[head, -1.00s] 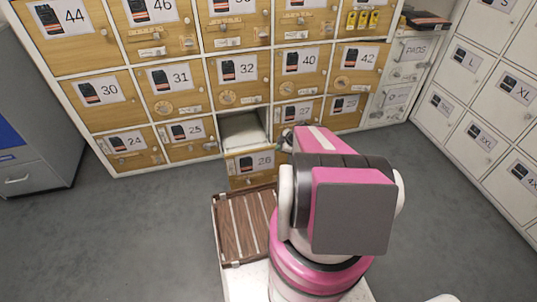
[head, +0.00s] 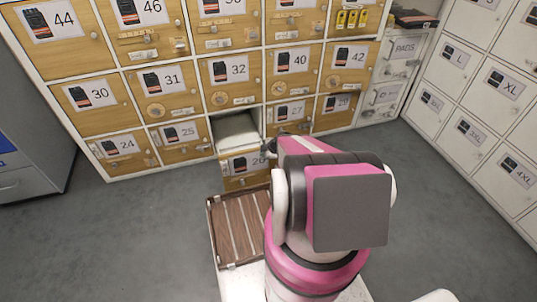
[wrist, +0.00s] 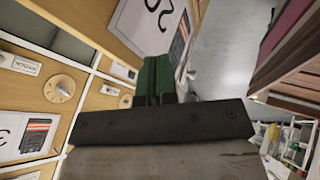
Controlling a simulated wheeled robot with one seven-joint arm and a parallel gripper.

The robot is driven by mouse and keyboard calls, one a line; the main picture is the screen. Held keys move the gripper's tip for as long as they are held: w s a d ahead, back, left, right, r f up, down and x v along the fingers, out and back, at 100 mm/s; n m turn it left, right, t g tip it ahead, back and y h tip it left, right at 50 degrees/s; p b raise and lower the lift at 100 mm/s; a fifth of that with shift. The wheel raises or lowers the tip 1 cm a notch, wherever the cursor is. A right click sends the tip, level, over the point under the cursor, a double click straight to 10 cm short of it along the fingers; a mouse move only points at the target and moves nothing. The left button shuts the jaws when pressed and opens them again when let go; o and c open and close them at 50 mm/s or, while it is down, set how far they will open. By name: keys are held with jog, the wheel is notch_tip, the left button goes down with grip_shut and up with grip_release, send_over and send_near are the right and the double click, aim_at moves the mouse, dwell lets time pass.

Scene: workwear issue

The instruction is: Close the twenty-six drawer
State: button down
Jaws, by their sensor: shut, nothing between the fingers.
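The twenty-six drawer (head: 243,167) stands pulled out of the bottom row of the cabinet, with its pale inside (head: 236,131) showing from above. Its wooden front carries a label with a picture and the number 26. The label also shows turned on its side in the wrist view (wrist: 152,22). My gripper (head: 268,149) is at the right side of the drawer front, partly hidden behind my arm. In the wrist view my gripper's green fingers (wrist: 160,75) are together and empty, close by the labelled front. I cannot tell whether they touch it.
Drawers 25 (head: 183,148) and 27 (head: 294,125) on either side are shut. A brown slatted wooden piece (head: 238,232) lies in front of the drawer, beside my arm. White lockers (head: 480,90) stand at the right. Grey floor (head: 150,235) is clear at the left.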

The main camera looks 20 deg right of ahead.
jog(key=shift+w, duration=1.2)
jog(key=w, duration=2.6)
jog(key=shift+w, duration=0.4)
